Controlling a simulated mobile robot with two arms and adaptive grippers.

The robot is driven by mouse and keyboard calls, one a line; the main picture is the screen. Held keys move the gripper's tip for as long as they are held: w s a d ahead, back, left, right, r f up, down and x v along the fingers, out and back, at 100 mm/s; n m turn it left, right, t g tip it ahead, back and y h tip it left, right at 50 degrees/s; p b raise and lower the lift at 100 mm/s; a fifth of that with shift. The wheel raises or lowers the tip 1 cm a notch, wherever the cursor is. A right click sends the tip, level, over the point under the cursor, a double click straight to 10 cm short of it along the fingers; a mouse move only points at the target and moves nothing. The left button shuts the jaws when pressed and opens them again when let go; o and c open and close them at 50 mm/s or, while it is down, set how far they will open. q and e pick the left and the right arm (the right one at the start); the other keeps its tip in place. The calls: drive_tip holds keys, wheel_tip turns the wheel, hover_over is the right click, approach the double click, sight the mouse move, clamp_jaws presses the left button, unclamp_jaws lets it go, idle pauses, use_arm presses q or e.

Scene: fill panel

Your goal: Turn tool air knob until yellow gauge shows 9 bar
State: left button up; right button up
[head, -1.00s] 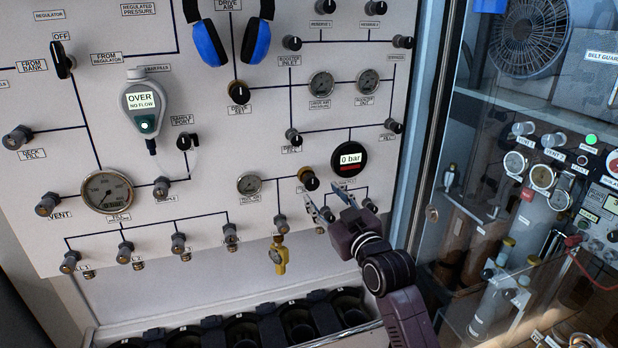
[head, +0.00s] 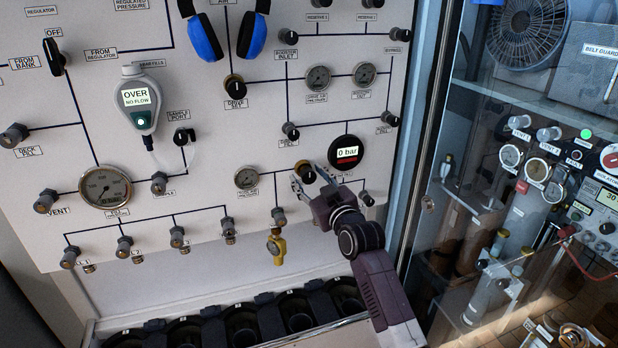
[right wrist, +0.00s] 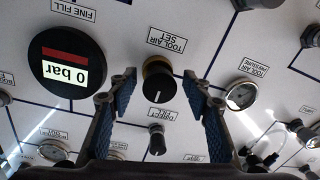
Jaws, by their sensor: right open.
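The tool air knob (head: 305,171), black with a brass collar, sits low on the white panel. In the right wrist view the knob (right wrist: 158,84) carries the label TOOL AIR SET and a white pointer mark. My right gripper (head: 311,180) is open at the knob. In the wrist view its two fingers (right wrist: 160,90) show on either side of the knob, with gaps; I cannot tell how deep they reach. My left gripper is not in view.
A round tool air gauge (right wrist: 243,95) sits beside the knob. A black 0 bar display (head: 347,153) is at upper right of it. Small knobs, such as one (head: 367,198), sit close by. A glass-fronted cabinet (head: 470,230) stands to the right.

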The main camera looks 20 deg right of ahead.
drive_tip(key=shift+c, duration=0.5)
drive_tip(key=c, duration=1.1)
drive_tip(key=shift+o, duration=0.2)
drive_tip(key=m, duration=0.4)
drive_tip(key=shift+p, duration=0.35)
drive_tip(key=o, duration=1.2)
drive_tip(key=shift+c, duration=0.2)
drive_tip(key=s+d, duration=0.1)
drive_tip(key=s, duration=1.1)
drive_tip(key=shift+f, duration=0.15)
